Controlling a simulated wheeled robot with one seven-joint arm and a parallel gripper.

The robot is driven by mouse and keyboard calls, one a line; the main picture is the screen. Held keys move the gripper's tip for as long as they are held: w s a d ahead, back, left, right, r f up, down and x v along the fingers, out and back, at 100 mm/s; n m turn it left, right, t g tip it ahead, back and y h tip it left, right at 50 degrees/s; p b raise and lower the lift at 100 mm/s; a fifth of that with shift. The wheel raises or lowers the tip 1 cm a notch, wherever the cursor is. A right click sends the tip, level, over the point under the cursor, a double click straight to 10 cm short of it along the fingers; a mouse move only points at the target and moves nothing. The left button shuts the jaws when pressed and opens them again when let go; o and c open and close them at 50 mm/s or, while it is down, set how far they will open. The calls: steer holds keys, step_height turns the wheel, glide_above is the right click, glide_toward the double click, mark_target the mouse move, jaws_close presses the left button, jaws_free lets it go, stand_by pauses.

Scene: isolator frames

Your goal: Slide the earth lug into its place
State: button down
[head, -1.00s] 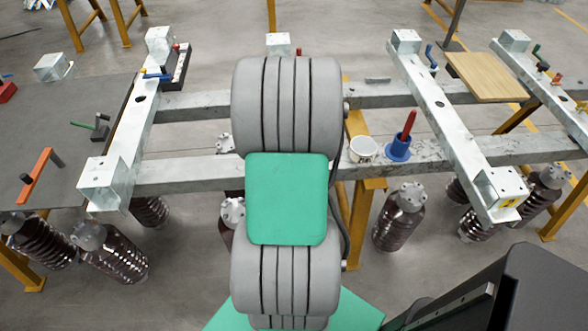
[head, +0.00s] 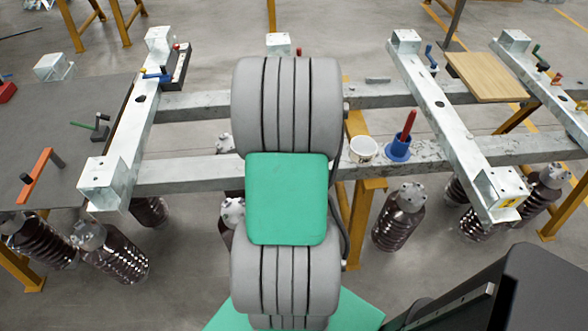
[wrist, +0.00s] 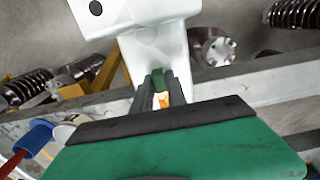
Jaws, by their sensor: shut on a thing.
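An orange-yellow part (wrist: 176,94) shows between the fingers. The piece is mostly hidden by the fingers. Just beyond the fingertips is a pale galvanized steel member (wrist: 150,45) with a dark hole in its end plate. I cannot tell whether the piece touches it. In the head view my own arm covers the gripper and the lug.
Long steel rails (head: 290,170) carry galvanized crossbeams (head: 450,120). Brown insulators (head: 398,220) hang below. A wooden board (head: 487,77) lies at right.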

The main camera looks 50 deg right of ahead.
steer(key=shift+w+d+b, duration=0.3)
steer(key=shift+w+d, duration=1.3)
steer(key=shift+d, duration=0.15)
stand_by(0.8)
steer(key=c, duration=1.3)
jaws_free()
steer(key=shift+c, duration=0.5)
steer(key=shift+r, duration=0.1)
step_height(320, 180, up, 10)
steer(key=p, duration=0.7)
